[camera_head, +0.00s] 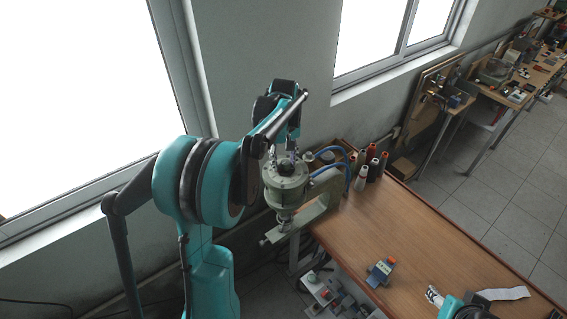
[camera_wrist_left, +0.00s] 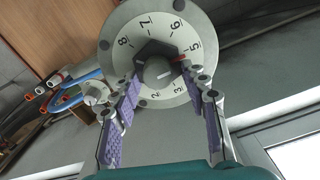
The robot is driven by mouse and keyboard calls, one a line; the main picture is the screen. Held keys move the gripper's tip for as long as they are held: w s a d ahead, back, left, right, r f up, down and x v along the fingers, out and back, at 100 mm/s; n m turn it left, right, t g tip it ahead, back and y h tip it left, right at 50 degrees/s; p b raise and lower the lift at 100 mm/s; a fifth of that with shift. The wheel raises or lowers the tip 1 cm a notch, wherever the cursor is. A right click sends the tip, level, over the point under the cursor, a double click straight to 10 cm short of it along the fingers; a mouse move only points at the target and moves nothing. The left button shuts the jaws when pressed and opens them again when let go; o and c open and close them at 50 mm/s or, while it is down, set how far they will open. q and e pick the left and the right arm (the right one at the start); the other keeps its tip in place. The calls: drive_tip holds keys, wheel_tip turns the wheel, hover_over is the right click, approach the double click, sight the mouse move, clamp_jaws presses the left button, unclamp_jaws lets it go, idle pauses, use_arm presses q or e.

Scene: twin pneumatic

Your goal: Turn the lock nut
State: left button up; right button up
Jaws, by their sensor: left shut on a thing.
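The lock nut (camera_wrist_left: 157,68) is a black hexagonal knob at the centre of a round pale dial (camera_wrist_left: 120,25) with printed numbers, in the left wrist view. In the head view the dial tops the pale green pneumatic machine (camera_head: 318,203) at the table's back left corner. My left gripper (camera_head: 287,157) reaches down onto it from above. In the left wrist view its purple-padded fingers (camera_wrist_left: 167,80) are on either side of the nut, shut on it. The fingertips partly cover the nut and the dial's lower edge.
Blue hoses (camera_head: 341,170) loop beside the machine, near several bottles (camera_head: 372,168) with coloured caps. A small blue and orange block (camera_head: 380,272) and a white strip (camera_head: 503,293) lie on the wooden table (camera_head: 420,235). Its middle is clear. The window wall is close behind.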

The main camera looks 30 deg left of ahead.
use_arm(q)
drive_tip(key=m+b, duration=0.1)
drive_tip(key=m, duration=0.3)
drive_tip(key=shift+w+d+b, duration=0.15)
drive_tip(key=shift+d+b, duration=0.05)
drive_tip(key=shift+b, duration=0.2)
drive_tip(key=m, duration=0.2)
drive_tip(key=m+b, duration=0.1)
drive_tip(key=m, duration=0.2)
drive_tip(key=shift+w+d, duration=0.1)
drive_tip(key=shift+d, duration=0.1)
drive_tip(key=shift+m, duration=0.3)
drive_tip(key=o, duration=1.2)
drive_tip(key=shift+c, duration=0.2)
drive_tip(key=shift+r, duration=0.15)
wheel_tip(320, 180, up, 12)
drive_tip(key=shift+d, duration=0.1)
